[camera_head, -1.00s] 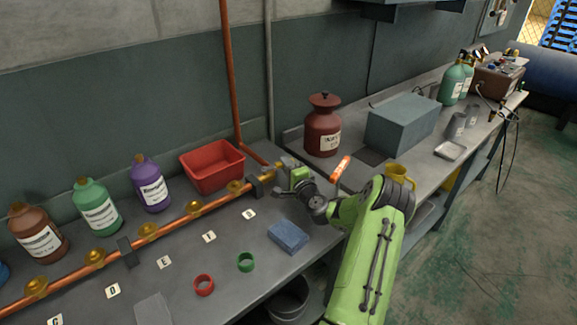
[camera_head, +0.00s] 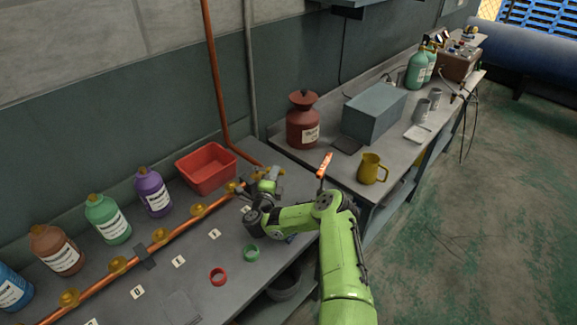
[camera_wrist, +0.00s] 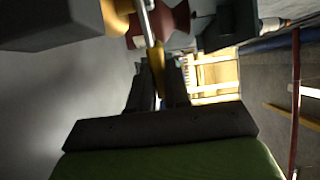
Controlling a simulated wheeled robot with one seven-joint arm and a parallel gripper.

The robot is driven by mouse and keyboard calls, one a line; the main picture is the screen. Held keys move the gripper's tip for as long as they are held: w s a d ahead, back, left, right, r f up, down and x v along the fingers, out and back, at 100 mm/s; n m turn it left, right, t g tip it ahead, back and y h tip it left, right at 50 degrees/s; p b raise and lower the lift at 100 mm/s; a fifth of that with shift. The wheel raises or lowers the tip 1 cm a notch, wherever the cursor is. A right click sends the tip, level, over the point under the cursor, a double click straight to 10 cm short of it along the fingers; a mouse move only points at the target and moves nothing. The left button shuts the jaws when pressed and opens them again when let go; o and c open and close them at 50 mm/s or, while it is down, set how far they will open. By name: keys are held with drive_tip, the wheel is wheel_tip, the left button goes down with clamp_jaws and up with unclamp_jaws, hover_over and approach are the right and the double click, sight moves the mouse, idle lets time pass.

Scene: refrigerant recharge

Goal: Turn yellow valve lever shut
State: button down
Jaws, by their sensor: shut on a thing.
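The yellow valve lever (camera_wrist: 155,60) stands between the two dark fingers of my gripper (camera_wrist: 158,82) in the wrist view. My gripper is shut on it. A pale metal stem (camera_wrist: 146,22) runs up beyond the lever's top. In the head view my gripper (camera_head: 266,186) is at the right end of the copper pipe (camera_head: 190,218), which lies along the bench. My own wrist and fingers largely hide the lever there, so its exact angle to the pipe cannot be told.
A red bin (camera_head: 207,172) stands just behind the pipe. A green ring (camera_head: 252,253) and a red ring (camera_head: 218,276) lie in front. A dark red tank (camera_head: 303,125), a grey box (camera_head: 373,117) and a yellow mug (camera_head: 372,169) stand on the right bench. Several bottles line the left.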

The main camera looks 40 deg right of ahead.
drive_tip(key=shift+s+a+m+g+h+p, duration=0.2)
drive_tip(key=shift+a+m+g+h+p, duration=0.2)
drive_tip(key=shift+m+g+h, duration=0.35)
drive_tip(key=c, duration=1.1)
unclamp_jaws()
